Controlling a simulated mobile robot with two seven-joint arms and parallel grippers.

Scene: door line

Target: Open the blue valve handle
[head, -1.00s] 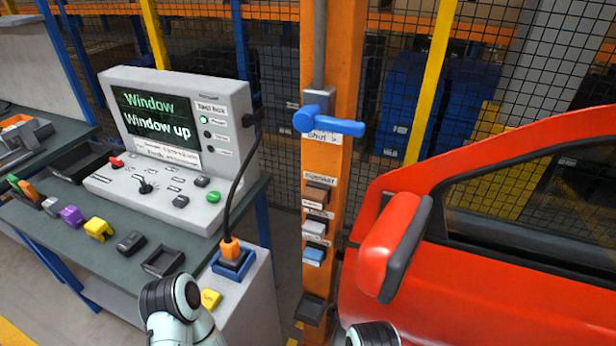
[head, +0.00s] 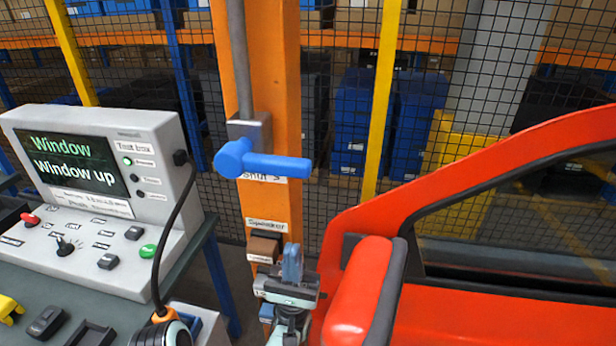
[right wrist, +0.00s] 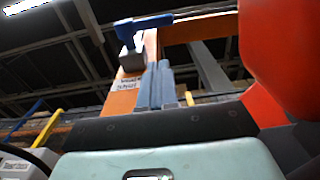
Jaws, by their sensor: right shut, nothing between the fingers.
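The blue valve handle (head: 270,164) is on a grey fitting on the orange post. Its lever lies nearly level and points right, above a partly hidden label that reads "Shut". My right gripper (head: 291,250) is below the handle, in front of the post, apart from it. Its fingers point up and are shut and empty. In the right wrist view the handle (right wrist: 148,24) shows at the top, above and beyond the fingertips (right wrist: 158,70).
The red car door (head: 500,290) and its mirror (head: 358,292) stand close to the right of my right gripper. The test box (head: 100,190) with its black cable is on the left. A label and brown switch (head: 263,248) are on the post. Air around the handle is clear.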

